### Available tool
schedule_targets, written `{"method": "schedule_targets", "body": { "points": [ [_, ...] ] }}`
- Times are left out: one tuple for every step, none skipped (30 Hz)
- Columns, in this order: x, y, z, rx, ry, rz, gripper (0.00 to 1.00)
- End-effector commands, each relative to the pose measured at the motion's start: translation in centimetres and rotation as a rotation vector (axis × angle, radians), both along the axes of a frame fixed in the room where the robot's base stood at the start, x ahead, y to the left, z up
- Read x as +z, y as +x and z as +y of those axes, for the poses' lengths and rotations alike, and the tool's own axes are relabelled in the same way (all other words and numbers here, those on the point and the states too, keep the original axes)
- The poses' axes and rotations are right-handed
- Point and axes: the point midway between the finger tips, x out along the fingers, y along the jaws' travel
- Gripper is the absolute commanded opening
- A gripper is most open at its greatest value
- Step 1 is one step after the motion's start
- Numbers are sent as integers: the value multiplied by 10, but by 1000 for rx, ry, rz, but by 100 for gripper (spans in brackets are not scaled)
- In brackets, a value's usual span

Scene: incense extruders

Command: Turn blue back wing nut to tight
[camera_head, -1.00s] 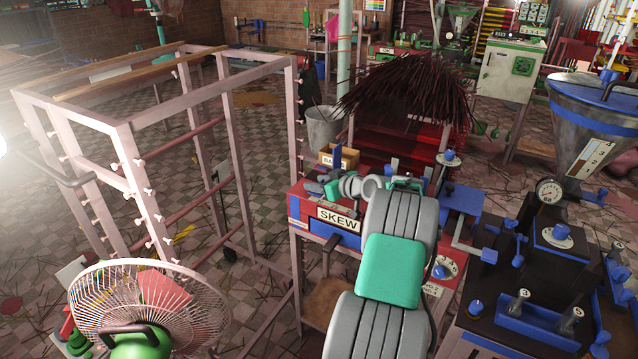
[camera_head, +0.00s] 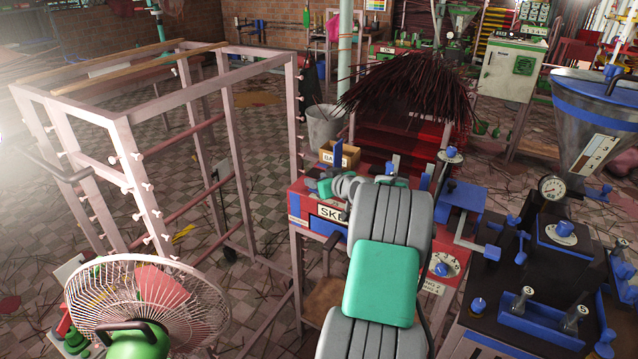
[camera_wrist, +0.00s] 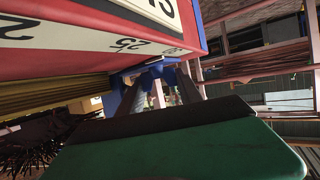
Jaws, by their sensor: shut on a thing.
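In the wrist view, my gripper (camera_wrist: 155,95) reaches in under the edge of a red machine with white number labels. Its two dark fingers stand on either side of a blue part (camera_wrist: 152,74), which looks like the blue back wing nut, and are shut on it. The nut is mostly hidden by the fingers and the green gripper body, so its angle cannot be read. In the head view, the red machine (camera_head: 298,205) carries a partly covered "SKE…" label. My arm hides much of this machine, and the fingertips cannot be made out there.
A pink metal rack (camera_head: 140,180) stands on the left, with a white fan (camera_head: 120,300) in front. A cardboard box (camera_head: 352,158) and a bundle of dark sticks (camera_head: 410,85) are behind the red machine. A black and blue machine (camera_head: 520,285) stands close on the right.

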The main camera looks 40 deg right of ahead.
Motion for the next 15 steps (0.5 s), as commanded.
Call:
{"method": "schedule_targets", "body": {
  "points": [
    [-2,0,2,-35,-2,0,1],
    [-2,0,2,-61,-4,0,1],
    [-3,1,3,-95,-3,0,1],
    [-2,1,3,-123,-3,-1,1],
    [-2,1,3,-150,-3,0,1],
    [-2,1,4,-188,-2,-1,1],
    [-2,1,4,-216,-3,-1,1],
    [-2,2,4,-244,-3,-2,1],
    [-2,2,4,-281,-2,-1,1],
    [-2,2,5,-309,-2,-2,1],
    [-2,2,5,-337,-2,-2,1],
    [-3,3,5,-374,-2,-2,1],
    [-3,3,5,-402,-1,-2,1],
    [-3,3,5,-430,-1,-3,1],
    [-3,4,6,-469,-1,-2,1]
  ]
}}
